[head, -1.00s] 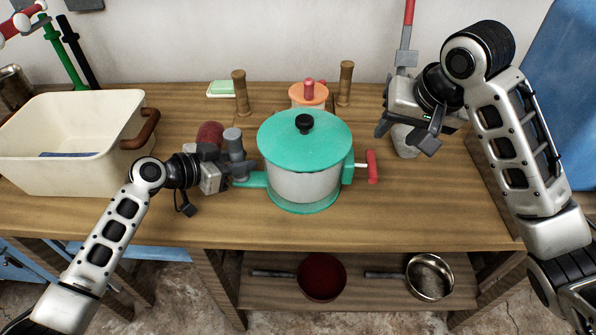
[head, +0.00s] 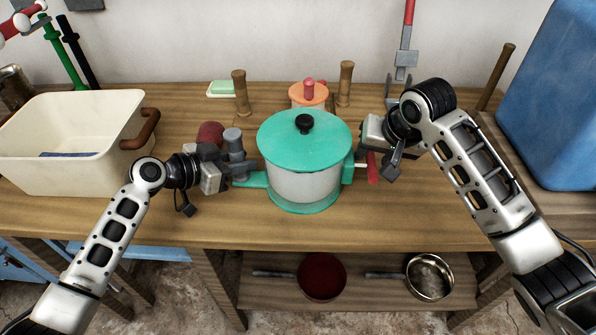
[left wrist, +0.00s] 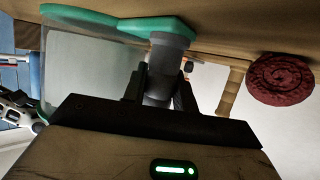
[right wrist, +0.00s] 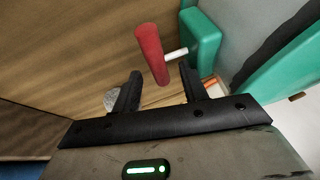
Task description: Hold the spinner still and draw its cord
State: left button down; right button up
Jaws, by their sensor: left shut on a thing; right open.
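The spinner (head: 305,185) stands on the bench with a teal lid (head: 290,143), a black knob and a pale bowl. A teal arm on its left carries an upright grey post (head: 234,143). My left gripper (head: 231,167) is shut on this post, which shows between its fingers in the left wrist view (left wrist: 168,55). The red pull handle (head: 373,172) sits at the spinner's right on a short white piece, close against the teal outlet (right wrist: 203,40). My right gripper (right wrist: 160,86) is open, its fingertips just short of the handle, whose near end lies between them.
A cream basin (head: 60,165) stands at the left. A dark red round thing (head: 209,133) lies behind my left gripper. An orange-lidded pot (head: 309,95) and wooden posts (head: 241,92) stand behind the spinner. A blue container (head: 550,100) is at right. The front bench is clear.

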jog(key=shift+c, duration=0.3)
grip_shut()
jog(key=shift+s+d, duration=0.15)
jog(key=shift+d, duration=2.25)
jog(key=shift+s+d, duration=0.1)
jog(key=shift+d, duration=2.3)
jog(key=shift+a, duration=0.1)
jog(key=shift+w+a, duration=0.15)
jog(key=shift+a, duration=2.2)
jog(key=shift+w+a, duration=0.1)
jog(key=shift+a, duration=2.2)
